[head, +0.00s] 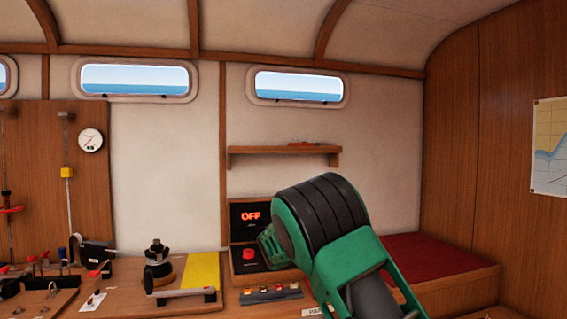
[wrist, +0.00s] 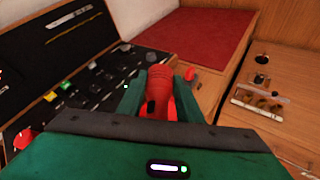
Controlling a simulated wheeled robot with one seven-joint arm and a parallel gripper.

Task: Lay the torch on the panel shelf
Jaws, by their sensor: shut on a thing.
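The red torch (wrist: 158,92) shows in the wrist view, between the two green fingers of my gripper (wrist: 160,98). My gripper is shut on it. In the head view my green and black arm end (head: 320,225) fills the lower middle and hides the torch. My gripper is below the shelf, in front of the panel in the picture.
A red cushion (head: 425,253) lies on the bench at right. The wall around the shelf is clear.

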